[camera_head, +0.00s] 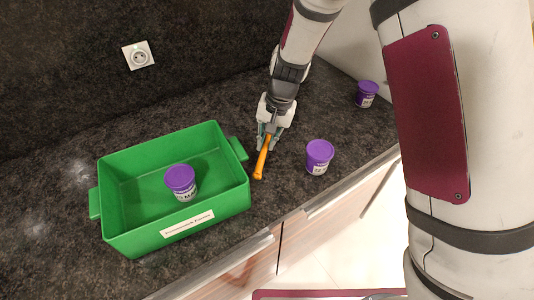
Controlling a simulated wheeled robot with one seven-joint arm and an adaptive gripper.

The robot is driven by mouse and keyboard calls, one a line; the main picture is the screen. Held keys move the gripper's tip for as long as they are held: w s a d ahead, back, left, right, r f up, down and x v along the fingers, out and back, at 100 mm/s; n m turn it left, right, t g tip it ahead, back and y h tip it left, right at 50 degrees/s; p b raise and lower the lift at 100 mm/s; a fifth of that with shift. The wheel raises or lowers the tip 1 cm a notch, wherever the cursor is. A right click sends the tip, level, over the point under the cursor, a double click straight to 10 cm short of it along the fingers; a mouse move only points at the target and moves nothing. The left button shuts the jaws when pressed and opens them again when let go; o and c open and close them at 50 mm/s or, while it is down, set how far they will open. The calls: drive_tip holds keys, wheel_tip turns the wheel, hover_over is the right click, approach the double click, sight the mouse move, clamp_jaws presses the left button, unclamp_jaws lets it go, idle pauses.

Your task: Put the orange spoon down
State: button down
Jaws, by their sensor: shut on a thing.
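The orange spoon (262,164) is in the middle of the head view, over the dark countertop, to the right of the green crate. My gripper (268,139) is shut on the spoon's upper part, and the spoon slants down and toward the counter's front edge. Whether the spoon touches the counter or hangs just above it I cannot tell. The part of the spoon between the fingers is hidden.
A green crate (117,240) with a purple-lidded tub (181,182) inside stands left. Another purple-lidded tub (319,157) stands close right of the spoon, and one more (366,94) farther back right. The dark countertop (225,105) is clear behind the crate. A wall socket (138,56) is behind.

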sight(267, 162)
drive_tip(key=shift+f, duration=2.95)
drive_tip(key=shift+f, duration=0.15)
drive_tip(key=c, duration=1.6)
unclamp_jaws()
drive_tip(key=s+d+r+t, duration=0.1)
drive_tip(key=s+d+r, duration=0.15)
drive_tip(key=r, duration=0.75)
drive_tip(key=s+d+r, duration=0.1)
drive_tip(key=d+r, duration=0.3)
drive_tip(key=r, duration=0.6)
drive_tip(key=shift+s+d+r+n+t+h+b, duration=0.1)
drive_tip(key=shift+s+d+r+n+t+h, duration=0.45)
drive_tip(key=shift+s+d+r, duration=2.25)
drive_tip(key=shift+s+d+r+n+t+h+b, duration=0.2)
drive_tip(key=shift+s+d+r+t, duration=1.05)
drive_tip(key=shift+s, duration=2.8)
drive_tip(key=shift+s+d+r+n+t+h+b, duration=0.1)
drive_tip(key=shift+s+d+r+n+t+h, duration=0.25)
drive_tip(key=shift+s+d+r, duration=2.6)
